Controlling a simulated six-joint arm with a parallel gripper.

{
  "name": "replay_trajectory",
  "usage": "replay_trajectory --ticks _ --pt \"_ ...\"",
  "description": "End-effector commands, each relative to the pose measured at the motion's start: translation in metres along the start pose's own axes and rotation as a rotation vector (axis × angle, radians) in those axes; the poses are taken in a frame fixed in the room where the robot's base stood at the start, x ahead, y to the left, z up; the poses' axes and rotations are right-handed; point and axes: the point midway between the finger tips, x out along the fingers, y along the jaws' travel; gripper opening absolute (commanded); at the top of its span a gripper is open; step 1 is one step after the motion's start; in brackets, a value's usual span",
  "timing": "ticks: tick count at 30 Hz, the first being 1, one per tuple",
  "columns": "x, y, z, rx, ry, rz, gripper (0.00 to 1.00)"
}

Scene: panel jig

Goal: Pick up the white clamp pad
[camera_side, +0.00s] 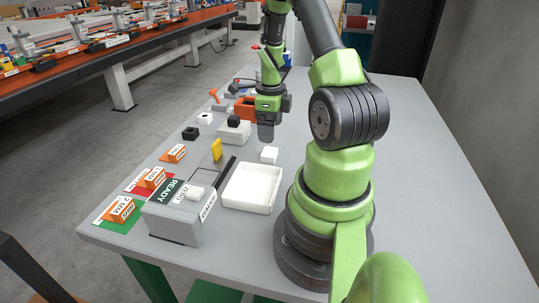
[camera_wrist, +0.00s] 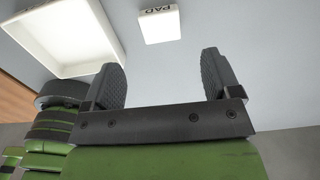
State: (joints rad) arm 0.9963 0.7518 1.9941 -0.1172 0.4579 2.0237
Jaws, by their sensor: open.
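The white clamp pad (camera_side: 269,154) is a small white block lying on the grey table just beyond the white tray. In the wrist view the pad (camera_wrist: 160,26) shows near the top edge, with dark "PAD" lettering on one side. My gripper (camera_side: 266,138) points down above the table, beyond the pad in the side view and apart from it. In the wrist view my gripper (camera_wrist: 160,72) has its two dark ribbed fingers spread wide with nothing between them.
The empty white tray (camera_side: 279,190) sits close to the pad. A grey box (camera_side: 180,225) with a READY panel, a yellow piece (camera_side: 216,149) and a grey-white block with a black top (camera_side: 235,132) stand left. An orange bin (camera_side: 245,108) lies behind. The right of the table is clear.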

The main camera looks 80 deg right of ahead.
Motion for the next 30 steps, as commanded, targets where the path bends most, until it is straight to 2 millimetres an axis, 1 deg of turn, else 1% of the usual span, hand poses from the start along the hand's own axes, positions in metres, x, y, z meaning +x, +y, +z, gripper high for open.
replay_trajectory --ticks 1,3,8,11,15,18,21,27,28,29,30 --pt "0.008 0.001 0.000 -0.001 0.003 0.005 0.83" --pt "0.017 0.001 0.000 -0.002 0.002 0.003 0.83" --pt "0.028 0.001 0.001 -0.003 0.001 0.002 0.83" --pt "0.040 0.000 0.002 -0.004 0.002 0.004 0.83" --pt "0.061 -0.001 0.003 -0.004 0.002 0.004 0.83" --pt "0.071 -0.001 0.003 -0.004 0.001 0.002 0.83" --pt "0.076 -0.001 0.004 -0.004 0.000 0.001 0.83" --pt "0.076 -0.001 0.004 -0.004 0.000 0.000 0.83" --pt "0.076 -0.001 0.004 -0.004 0.000 0.000 0.78" --pt "0.076 -0.001 0.004 -0.004 0.000 0.000 0.71" --pt "0.076 -0.001 0.004 -0.004 0.000 0.000 0.62"
